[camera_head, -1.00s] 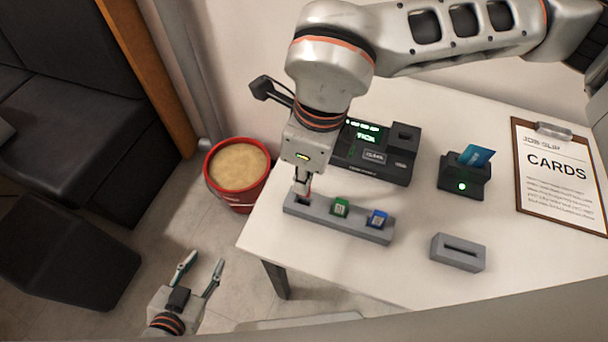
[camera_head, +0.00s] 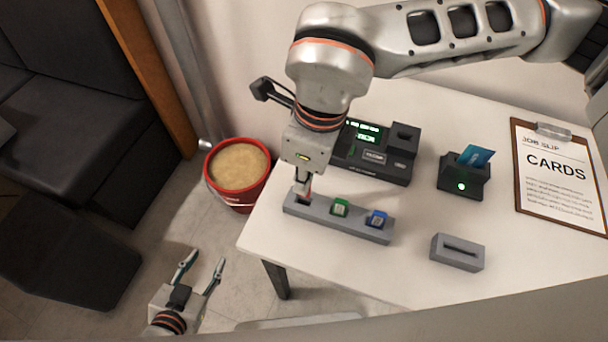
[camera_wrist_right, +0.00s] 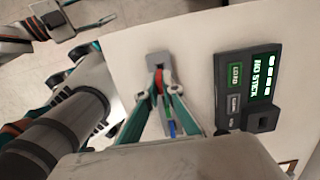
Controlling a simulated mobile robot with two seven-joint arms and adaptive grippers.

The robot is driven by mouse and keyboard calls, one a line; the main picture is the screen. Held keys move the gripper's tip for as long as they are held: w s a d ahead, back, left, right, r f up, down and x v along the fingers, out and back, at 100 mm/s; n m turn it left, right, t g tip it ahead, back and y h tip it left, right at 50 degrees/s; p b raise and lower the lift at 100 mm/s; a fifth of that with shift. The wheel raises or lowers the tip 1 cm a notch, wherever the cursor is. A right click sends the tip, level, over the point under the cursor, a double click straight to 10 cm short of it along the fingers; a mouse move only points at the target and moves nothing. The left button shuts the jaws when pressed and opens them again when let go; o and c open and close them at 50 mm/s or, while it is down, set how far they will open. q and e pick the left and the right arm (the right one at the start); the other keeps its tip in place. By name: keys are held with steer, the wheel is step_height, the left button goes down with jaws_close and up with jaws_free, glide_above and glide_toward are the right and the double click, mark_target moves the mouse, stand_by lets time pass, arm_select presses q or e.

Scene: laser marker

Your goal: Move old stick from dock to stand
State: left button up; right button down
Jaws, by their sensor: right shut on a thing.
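My right gripper (camera_head: 303,192) points down at the left end of the grey stand (camera_head: 290,208). It is shut on a red stick (camera_wrist_right: 159,82), which shows between its fingers in the right wrist view. I cannot tell how deep the stick sits in the left slot. A green stick (camera_head: 340,207) and a blue stick (camera_head: 376,219) stand in the other slots. The black marker device (camera_head: 375,172) is behind the stand; its screen (camera_wrist_right: 263,75) reads NO STICK, and its dock opening (camera_wrist_right: 263,121) looks empty. My left gripper (camera_head: 203,270) is open and empty, off the table's left side.
A black card holder (camera_head: 462,181) with a blue card stands right of the device. A grey slotted block (camera_head: 457,253) sits at the front. A clipboard (camera_head: 558,180) lies at the right. A red bucket (camera_head: 237,195) stands on the floor beyond the table's left edge.

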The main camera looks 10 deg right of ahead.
steer(key=shift+f, duration=0.2)
arm_select(q)
steer(key=shift+s+f, duration=0.1)
steer(key=shift+f, duration=0.05)
arm_select(e)
steer(key=shift+f, duration=0.45)
arm_select(q)
steer(key=shift+s+a+f, duration=0.1)
steer(key=shift+s+f, duration=0.45)
arm_select(e)
steer(key=shift+f, duration=0.1)
arm_select(q)
steer(key=shift+f, duration=0.1)
arm_select(e)
steer(key=shift+f, duration=0.1)
arm_select(q)
steer(key=shift+w+b, duration=0.35)
steer(key=shift+b, duration=0.05)
arm_select(e)
steer(key=shift+f, duration=0.45)
arm_select(q)
steer(key=shift+s, duration=0.2)
arm_select(e)
steer(key=shift+f, duration=0.2)
arm_select(q)
steer(key=shift+s+f+g, duration=0.3)
steer(key=shift+s+f, duration=0.05)
steer(key=shift+s, duration=0.05)
arm_select(e)
steer(key=shift+f, duration=0.25)
